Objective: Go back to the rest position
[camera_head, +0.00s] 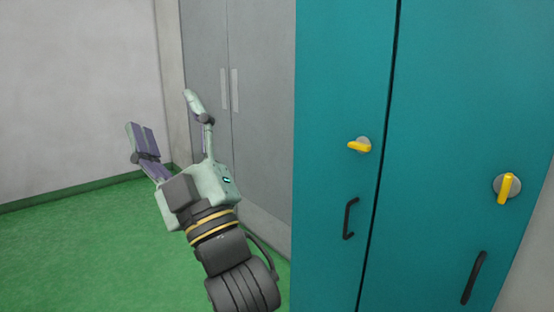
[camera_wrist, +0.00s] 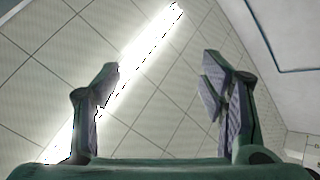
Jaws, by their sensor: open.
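My gripper (camera_head: 168,118) is open and empty in the head view, raised left of the teal cabinet and in front of the grey cabinet doors. Its two fingers are spread wide apart. In the wrist view my gripper (camera_wrist: 160,90) also shows open, with nothing between the fingers. Behind the fingers is a tiled ceiling with a bright strip light (camera_wrist: 125,75).
The teal cabinet (camera_head: 340,60) at the right has two yellow knobs, one level (camera_head: 360,145) and one upright (camera_head: 507,187). It has two black handles, left (camera_head: 350,218) and right (camera_head: 474,277). Grey doors (camera_head: 260,120) stand behind. Green floor (camera_head: 80,250) is clear at the left.

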